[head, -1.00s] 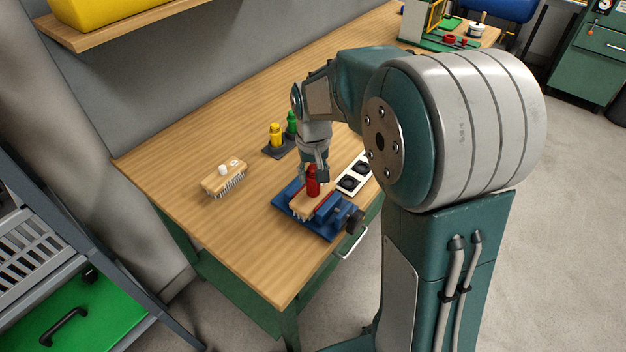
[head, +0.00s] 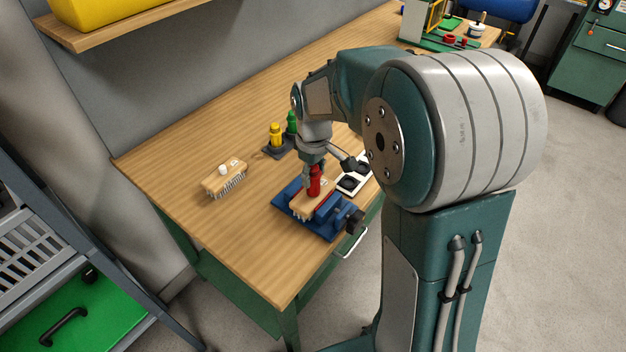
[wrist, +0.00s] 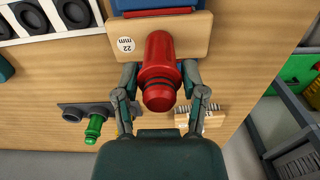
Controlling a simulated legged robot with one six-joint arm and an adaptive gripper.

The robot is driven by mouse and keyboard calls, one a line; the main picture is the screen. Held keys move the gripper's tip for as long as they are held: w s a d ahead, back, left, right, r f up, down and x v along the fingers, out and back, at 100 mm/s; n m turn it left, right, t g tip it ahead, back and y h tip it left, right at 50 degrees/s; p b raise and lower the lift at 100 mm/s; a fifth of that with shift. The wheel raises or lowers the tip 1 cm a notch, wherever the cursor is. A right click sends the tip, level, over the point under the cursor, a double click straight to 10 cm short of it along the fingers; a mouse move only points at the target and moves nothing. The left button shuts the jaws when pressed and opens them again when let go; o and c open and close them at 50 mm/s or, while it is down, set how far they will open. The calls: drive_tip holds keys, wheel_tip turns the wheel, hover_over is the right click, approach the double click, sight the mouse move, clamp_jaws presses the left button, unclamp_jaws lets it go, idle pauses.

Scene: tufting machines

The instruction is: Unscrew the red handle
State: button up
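The red handle (head: 314,182) stands upright on a wooden brush block (head: 303,207), which sits in a blue vise (head: 337,221) near the table's front edge. In the wrist view the red handle (wrist: 159,72) points towards the camera from the block marked "22 mm" (wrist: 193,38). My gripper (wrist: 160,78) is above the handle, with one finger on each side and gaps between fingers and handle. It is open. In the head view one finger swings out to the right; the other is largely hidden.
Yellow (head: 276,135) and green (head: 292,123) handles stand in a dark holder behind. A white tray (head: 353,186) with black round wells lies right of the vise. The table's left front is clear.

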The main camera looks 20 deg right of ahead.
idle(0.4)
drive_tip(key=m, duration=0.8)
drive_tip(key=shift+m, duration=0.3)
drive_tip(key=m, duration=0.4)
drive_tip(key=shift+m, duration=0.3)
drive_tip(key=m, duration=0.4)
drive_tip(key=shift+c, duration=0.2)
